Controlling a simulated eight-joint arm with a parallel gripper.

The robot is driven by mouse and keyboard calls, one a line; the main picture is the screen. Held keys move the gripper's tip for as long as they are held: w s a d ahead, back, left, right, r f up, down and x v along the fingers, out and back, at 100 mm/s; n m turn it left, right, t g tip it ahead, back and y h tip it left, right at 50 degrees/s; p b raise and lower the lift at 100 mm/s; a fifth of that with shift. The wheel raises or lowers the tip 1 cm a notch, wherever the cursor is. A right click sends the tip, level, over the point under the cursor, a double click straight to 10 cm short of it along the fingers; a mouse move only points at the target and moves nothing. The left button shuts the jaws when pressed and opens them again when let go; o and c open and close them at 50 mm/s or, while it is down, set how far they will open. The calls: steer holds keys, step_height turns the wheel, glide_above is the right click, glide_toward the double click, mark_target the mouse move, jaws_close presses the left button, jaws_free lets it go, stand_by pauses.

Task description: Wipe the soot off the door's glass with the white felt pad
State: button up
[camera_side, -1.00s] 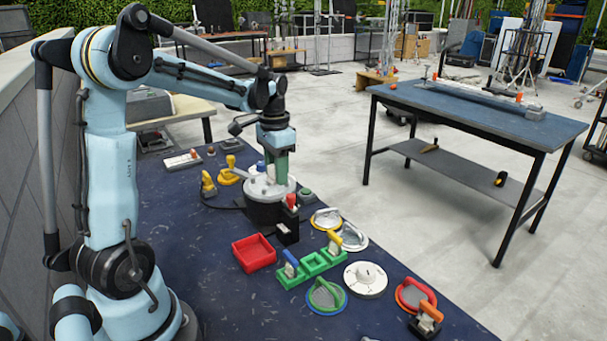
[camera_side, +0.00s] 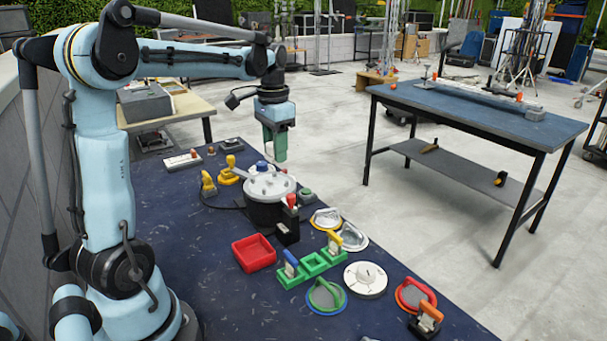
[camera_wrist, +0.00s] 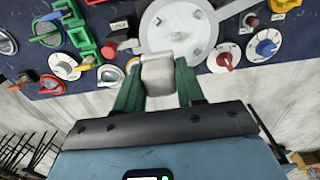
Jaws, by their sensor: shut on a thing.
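My gripper (camera_side: 279,158) is raised beyond the round black pot with a pale lid (camera_side: 270,184). In the wrist view its green fingers (camera_wrist: 158,85) are shut on a pale grey-white block (camera_wrist: 160,73); whether this is the felt pad I cannot tell. Several round pieces with handles and coloured rims lie on the dark blue bench: one red-rimmed (camera_side: 416,296), one blue-and-green (camera_side: 326,297), one yellow-rimmed (camera_side: 326,219), one silver (camera_side: 353,236). Which is the glass door is unclear, and soot is not distinguishable.
A green rack (camera_side: 313,264) holds pieces with blue and yellow handles. Beside it are an empty red tray (camera_side: 254,253), a white dial (camera_side: 365,279) and an orange-handled piece (camera_side: 427,321). Yellow pieces (camera_side: 229,172) stand left of the pot. Concrete floor lies beyond the bench.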

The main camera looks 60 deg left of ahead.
steer(key=shift+s+f, duration=0.1)
steer(key=shift+f, duration=0.1)
glide_above(277, 190)
steer(key=shift+f, duration=3)
steer(key=shift+a+f, duration=0.1)
steer(key=shift+f, duration=0.8)
steer(key=shift+a+f, duration=0.1)
steer(key=shift+a, duration=1.05)
steer(key=shift+c, duration=0.4)
steer(key=shift+a, duration=1.95)
steer(key=shift+d, duration=3.3)
steer(key=shift+r, duration=4.1)
